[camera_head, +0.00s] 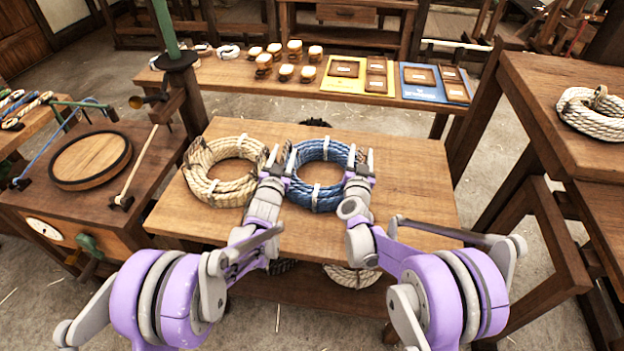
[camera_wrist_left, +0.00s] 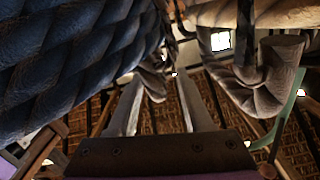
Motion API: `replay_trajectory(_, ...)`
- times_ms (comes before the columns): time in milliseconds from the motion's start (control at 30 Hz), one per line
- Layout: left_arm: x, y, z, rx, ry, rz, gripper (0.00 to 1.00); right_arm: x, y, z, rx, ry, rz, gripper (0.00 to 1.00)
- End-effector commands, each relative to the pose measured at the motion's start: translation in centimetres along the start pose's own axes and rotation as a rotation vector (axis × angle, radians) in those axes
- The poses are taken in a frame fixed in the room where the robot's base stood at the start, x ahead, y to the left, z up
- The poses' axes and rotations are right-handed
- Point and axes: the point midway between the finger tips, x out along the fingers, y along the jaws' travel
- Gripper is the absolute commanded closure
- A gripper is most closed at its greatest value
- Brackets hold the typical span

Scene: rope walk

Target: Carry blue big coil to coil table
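The blue big coil (camera_head: 322,178) lies flat on a low wooden table (camera_head: 410,190), with pale ties around it. My left gripper (camera_head: 281,158) is at the coil's left side, in the gap beside a tan coil. Its two fingers stand apart. My right gripper (camera_head: 361,159) is at the coil's right side, fingers apart. I cannot tell whether either gripper touches the rope. No table is marked as the coil table.
The tan coil (camera_head: 222,172) lies just left of the blue one. A higher table (camera_head: 540,75) at right bears a white coil (camera_head: 594,113). A bench behind holds yellow (camera_head: 345,84) and blue (camera_head: 422,91) boards. A post (camera_head: 190,90) stands at left.

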Motion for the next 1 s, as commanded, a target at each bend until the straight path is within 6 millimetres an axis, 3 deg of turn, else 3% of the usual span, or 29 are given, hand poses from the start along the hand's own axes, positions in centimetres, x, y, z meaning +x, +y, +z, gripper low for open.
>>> replay_trajectory(367,-0.6,0.1,-0.1,-0.001,0.001,0.001,0.48,0.0,-0.1,0.0,-0.001,0.0,-0.001,0.48)
replay_trajectory(800,-9.1,0.0,-0.1,0.0,0.001,0.001,0.48,0.0,-0.1,0.0,-0.001,-0.001,-0.002,0.48)
replay_trajectory(1000,-11.5,0.0,-0.1,0.0,0.001,0.0,0.48,0.0,-0.1,0.0,-0.001,-0.001,-0.002,0.48)
